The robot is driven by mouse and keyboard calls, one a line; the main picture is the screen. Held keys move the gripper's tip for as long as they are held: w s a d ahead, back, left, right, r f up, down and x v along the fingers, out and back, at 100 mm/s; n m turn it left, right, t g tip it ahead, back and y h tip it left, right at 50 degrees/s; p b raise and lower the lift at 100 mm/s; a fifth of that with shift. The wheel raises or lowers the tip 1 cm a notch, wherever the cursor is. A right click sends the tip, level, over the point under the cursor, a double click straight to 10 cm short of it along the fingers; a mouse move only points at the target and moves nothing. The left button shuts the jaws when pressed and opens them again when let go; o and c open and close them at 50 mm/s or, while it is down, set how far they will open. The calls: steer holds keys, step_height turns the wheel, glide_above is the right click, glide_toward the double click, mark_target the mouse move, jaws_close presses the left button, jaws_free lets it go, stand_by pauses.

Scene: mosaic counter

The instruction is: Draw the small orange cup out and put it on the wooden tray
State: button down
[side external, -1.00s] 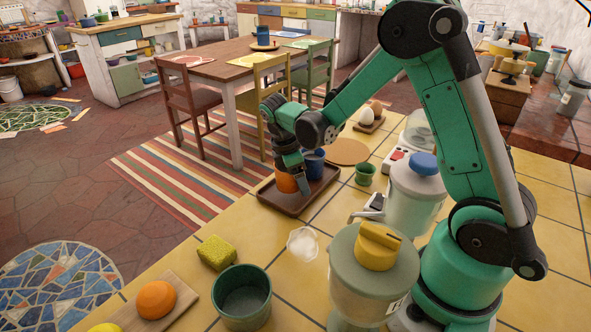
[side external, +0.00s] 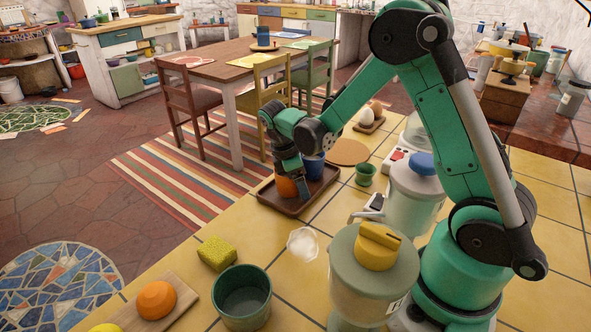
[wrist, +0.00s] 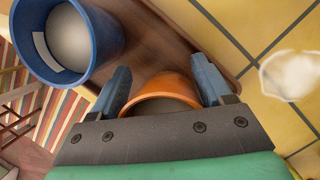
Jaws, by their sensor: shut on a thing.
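The small orange cup (side external: 286,188) is at the left part of the brown wooden tray (side external: 294,212). My gripper (side external: 294,190) is shut on it, pointing down over the tray. In the wrist view the orange cup's rim (wrist: 160,86) shows between the two blue-grey fingers (wrist: 163,92), one on each side. The cup is low over the tray, and I cannot tell whether its base touches it. Its lower part is hidden by the gripper's body in the wrist view.
A blue cup (side external: 313,167) stands on the tray close to the orange cup; it is large in the wrist view (wrist: 62,72). A green cup (side external: 365,174) and a clear dish (side external: 302,243) sit on the yellow tiles. Canisters stand nearer my base.

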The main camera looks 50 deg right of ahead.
steer(key=shift+s+f, duration=0.3)
steer(key=shift+f, duration=0.3)
stand_by(0.3)
jaws_free()
steer(key=shift+r, duration=3.55)
steer(key=s+a+r+m+t+y, duration=0.1)
steer(key=s+a+r+m+t, duration=0.1)
steer(key=a+r+m+t, duration=0.1)
steer(key=s+a+r+m+t+y, duration=0.2)
steer(key=s+a+r+m+t, duration=0.1)
steer(key=a+m+t, duration=0.3)
steer(key=shift+a+r+m, duration=0.3)
steer(key=shift+a+r, duration=0.05)
steer(key=shift+a, duration=0.6)
